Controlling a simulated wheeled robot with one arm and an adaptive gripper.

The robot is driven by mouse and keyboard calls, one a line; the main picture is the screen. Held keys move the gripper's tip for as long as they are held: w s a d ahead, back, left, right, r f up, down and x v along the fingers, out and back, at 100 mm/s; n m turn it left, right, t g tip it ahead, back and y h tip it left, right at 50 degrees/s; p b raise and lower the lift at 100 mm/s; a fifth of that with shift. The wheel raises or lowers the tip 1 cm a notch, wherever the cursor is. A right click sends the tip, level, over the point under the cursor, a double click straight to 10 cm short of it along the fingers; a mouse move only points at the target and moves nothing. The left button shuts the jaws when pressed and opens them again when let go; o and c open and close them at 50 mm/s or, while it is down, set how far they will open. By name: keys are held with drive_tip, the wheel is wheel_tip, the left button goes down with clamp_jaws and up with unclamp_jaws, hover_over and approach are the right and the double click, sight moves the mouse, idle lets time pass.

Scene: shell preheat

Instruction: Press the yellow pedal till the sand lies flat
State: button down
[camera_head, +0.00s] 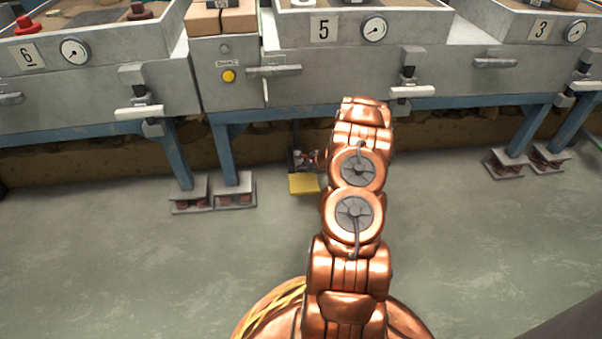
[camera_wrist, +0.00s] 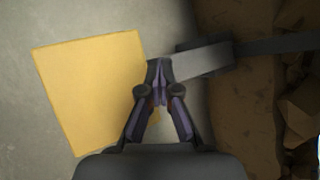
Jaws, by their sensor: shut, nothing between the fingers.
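The yellow pedal (camera_head: 303,184) is low under the grey bench marked 5 (camera_head: 322,62), just above the floor. In the wrist view the flat yellow plate (camera_wrist: 90,88) fills the left side, joined to a grey lever bar (camera_wrist: 205,60) at its right. My gripper (camera_wrist: 159,70) is shut and empty, its fingertips beside the plate's right edge and by the bar's end. I cannot tell whether it touches either. In the head view my copper arm hides part of this area. The sand in bench 5 is mostly cut off by the top edge.
Bench 6 (camera_head: 28,54) with a gauge stands left, bench 3 (camera_head: 541,28) right. A yellow button (camera_head: 228,76) is on the grey box between benches 6 and 5. Blue legs on footed blocks flank the pedal. Open floor (camera_head: 120,270) lies in front.

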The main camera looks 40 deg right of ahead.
sight(307, 176)
drive_tip(key=shift+s+a+f+b, duration=0.15)
drive_tip(key=shift+f+b, duration=0.4)
drive_tip(key=shift+f, duration=0.7)
drive_tip(key=shift+s+a+f+b, duration=0.15)
drive_tip(key=shift+f+b, duration=0.4)
drive_tip(key=shift+f, duration=0.65)
idle(2.3)
drive_tip(key=shift+r, duration=0.1)
drive_tip(key=shift+w+d+r+p, duration=0.15)
drive_tip(key=shift+r+p, duration=0.75)
drive_tip(key=shift+r, duration=0.5)
drive_tip(key=shift+d+r+p, duration=0.15)
drive_tip(key=shift+r+p, duration=0.75)
drive_tip(key=shift+r, duration=0.5)
drive_tip(key=shift+w+r, duration=0.1)
drive_tip(key=shift+r, duration=0.15)
drive_tip(key=shift+w+r+p, duration=0.1)
drive_tip(key=shift+r+p, duration=1.85)
drive_tip(key=shift+r, duration=0.55)
